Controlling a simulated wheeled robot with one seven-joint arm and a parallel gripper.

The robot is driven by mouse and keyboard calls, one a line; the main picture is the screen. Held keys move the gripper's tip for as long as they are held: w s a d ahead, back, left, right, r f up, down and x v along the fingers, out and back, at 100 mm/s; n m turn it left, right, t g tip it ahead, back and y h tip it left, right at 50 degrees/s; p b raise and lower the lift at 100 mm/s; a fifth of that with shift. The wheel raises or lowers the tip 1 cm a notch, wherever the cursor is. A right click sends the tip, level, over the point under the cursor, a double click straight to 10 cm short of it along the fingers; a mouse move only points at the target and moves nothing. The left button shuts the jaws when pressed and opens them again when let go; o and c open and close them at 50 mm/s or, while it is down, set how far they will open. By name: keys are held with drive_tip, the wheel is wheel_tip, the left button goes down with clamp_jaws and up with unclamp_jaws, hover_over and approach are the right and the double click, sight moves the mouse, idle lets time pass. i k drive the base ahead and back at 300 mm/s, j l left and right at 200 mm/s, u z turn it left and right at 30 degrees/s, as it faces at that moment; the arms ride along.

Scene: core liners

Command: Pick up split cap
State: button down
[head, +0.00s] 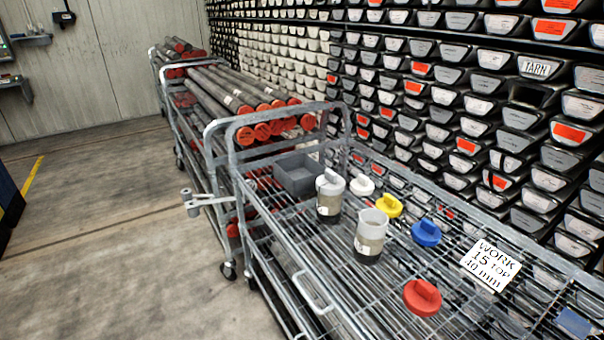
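Several round caps with raised grips lie on the wire top of the cart (302,287): a white cap (361,185), a yellow cap (389,207), a blue cap (426,234) and a red cap (422,298). A capped liner piece (329,205) stands upright at the back left with a pale grey cap (330,182) on top. An uncapped liner piece (370,236) stands upright in front of it, with dark material at its bottom. I cannot tell which cap is split; no crack is clear at this size. My gripper is not in view.
A grey open bin (296,174) sits at the cart's back left. A sign (490,265) reading "WORK 15 TOP 40 mm" lies at the right. Carts with red-capped tubes (250,100) stand behind. The left floor is open.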

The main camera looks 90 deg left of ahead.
sight(330, 184)
drive_tip(key=u, duration=2)
